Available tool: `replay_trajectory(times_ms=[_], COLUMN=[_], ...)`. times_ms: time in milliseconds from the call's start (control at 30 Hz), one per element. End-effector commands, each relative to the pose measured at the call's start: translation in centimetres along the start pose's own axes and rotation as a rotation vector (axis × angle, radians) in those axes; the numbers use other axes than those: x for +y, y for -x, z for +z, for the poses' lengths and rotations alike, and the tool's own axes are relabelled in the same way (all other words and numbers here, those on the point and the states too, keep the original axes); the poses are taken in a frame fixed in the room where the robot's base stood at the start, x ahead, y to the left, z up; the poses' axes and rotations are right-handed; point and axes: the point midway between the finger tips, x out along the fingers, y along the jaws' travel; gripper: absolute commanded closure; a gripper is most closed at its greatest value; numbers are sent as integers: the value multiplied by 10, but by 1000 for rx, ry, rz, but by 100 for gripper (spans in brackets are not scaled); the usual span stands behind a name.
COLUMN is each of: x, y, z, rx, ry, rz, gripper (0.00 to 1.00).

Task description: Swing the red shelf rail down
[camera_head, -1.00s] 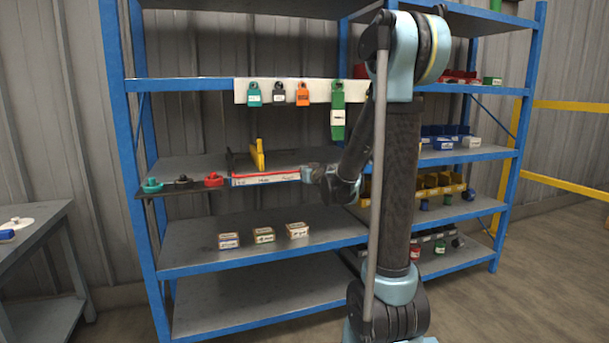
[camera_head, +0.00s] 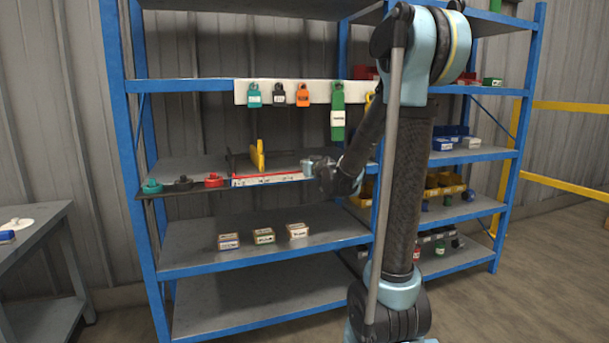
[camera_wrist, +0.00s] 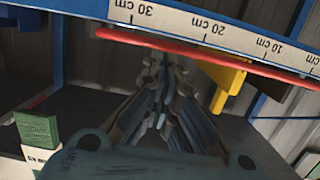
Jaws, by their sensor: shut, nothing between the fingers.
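The red shelf rail (camera_head: 265,178) runs along the front edge of the middle shelf in the head view, with a white ruler strip (camera_head: 280,181) directly beneath it. In the wrist view the red rail (camera_wrist: 205,50) crosses the picture beside the ruler strip (camera_wrist: 225,38), whose numbers appear upside down. My gripper (camera_wrist: 163,60) is shut and empty, its fingertips close to the rail; I cannot tell whether they touch. In the head view my gripper (camera_head: 308,166) is at the rail's right end.
A yellow upright piece (camera_head: 258,155) stands behind the rail. Red, black and teal knobs (camera_head: 183,182) sit to its left. Several hanging tags (camera_head: 279,95) are on a white strip above. Small boxes (camera_head: 264,236) stand on the shelf below.

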Motion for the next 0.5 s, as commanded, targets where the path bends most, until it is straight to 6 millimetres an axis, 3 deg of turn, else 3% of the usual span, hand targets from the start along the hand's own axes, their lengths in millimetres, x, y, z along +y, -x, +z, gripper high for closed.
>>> replay_trajectory(times_ms=[100,500], x=[-2,-6], y=[3,19], z=[-7,33], rx=[0,1], ry=[0,1], rz=[-3,-7], gripper=[100,100])
